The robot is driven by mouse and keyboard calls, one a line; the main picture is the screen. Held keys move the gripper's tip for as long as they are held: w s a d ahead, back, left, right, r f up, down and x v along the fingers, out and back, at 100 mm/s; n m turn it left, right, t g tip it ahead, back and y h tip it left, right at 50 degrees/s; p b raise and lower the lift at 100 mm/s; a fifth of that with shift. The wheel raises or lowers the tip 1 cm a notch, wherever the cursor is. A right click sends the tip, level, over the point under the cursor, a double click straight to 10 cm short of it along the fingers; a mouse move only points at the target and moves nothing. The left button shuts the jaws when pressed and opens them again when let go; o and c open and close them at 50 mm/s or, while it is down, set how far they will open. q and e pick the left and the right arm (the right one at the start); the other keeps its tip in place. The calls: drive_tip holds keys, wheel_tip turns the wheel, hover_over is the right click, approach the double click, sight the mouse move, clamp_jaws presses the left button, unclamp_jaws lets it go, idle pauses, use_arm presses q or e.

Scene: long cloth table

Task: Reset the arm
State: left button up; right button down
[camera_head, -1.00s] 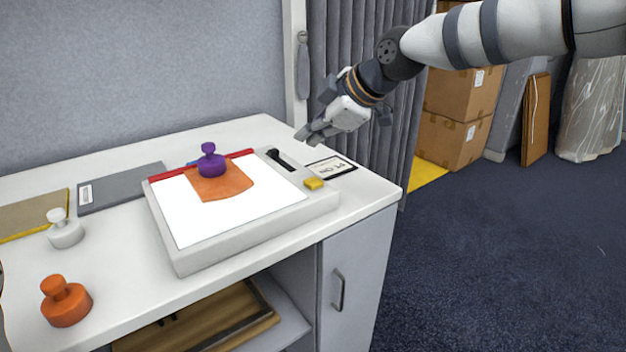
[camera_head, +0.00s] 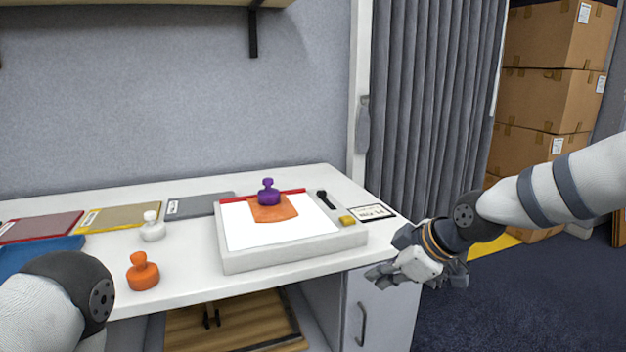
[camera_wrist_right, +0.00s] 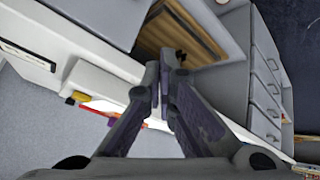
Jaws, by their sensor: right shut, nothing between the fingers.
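My right gripper (camera_head: 378,280) is shut and empty, in front of the table's right front corner and over the cabinet side. Its closed fingers also show in the right wrist view (camera_wrist_right: 163,75). My left arm's dark joint shows at the lower left of the head view, but the left gripper is out of frame. The white table (camera_head: 190,285) holds a light board (camera_head: 290,255) with white paper (camera_head: 300,228). An orange patch (camera_head: 275,211) lies on the paper, with a purple knobbed weight (camera_head: 269,195) standing on it.
An orange knobbed weight (camera_head: 143,273) and a white one (camera_head: 152,230) stand left of the board. Red, yellow and grey folders lie along the back. A yellow block (camera_head: 347,220) sits at the board's right corner. Cardboard boxes (camera_head: 545,95) are stacked at the right.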

drive_tip(key=s+a+f+m+g, duration=0.25)
drive_tip(key=s+f, duration=0.55)
drive_tip(key=f, duration=0.6)
drive_tip(key=s+d+f+m+g+h, duration=0.1)
drive_tip(key=s+f+m, duration=0.1)
drive_tip(key=s+f, duration=0.4)
drive_tip(key=s+d+f+m+g, duration=0.1)
drive_tip(key=s+f+m, duration=0.2)
drive_tip(key=s, duration=0.5)
drive_tip(key=s+d+f+m+g+h, duration=0.1)
drive_tip(key=s+d+m+h, duration=0.1)
drive_tip(key=s, duration=0.9)
drive_tip(key=s+d+f+m+g+h, duration=0.2)
drive_tip(key=s+d+m, duration=0.2)
drive_tip(key=s+d, duration=0.3)
drive_tip(key=s, duration=0.4)
drive_tip(key=shift+s+d+f, duration=0.15)
drive_tip(key=shift+d+f, duration=0.1)
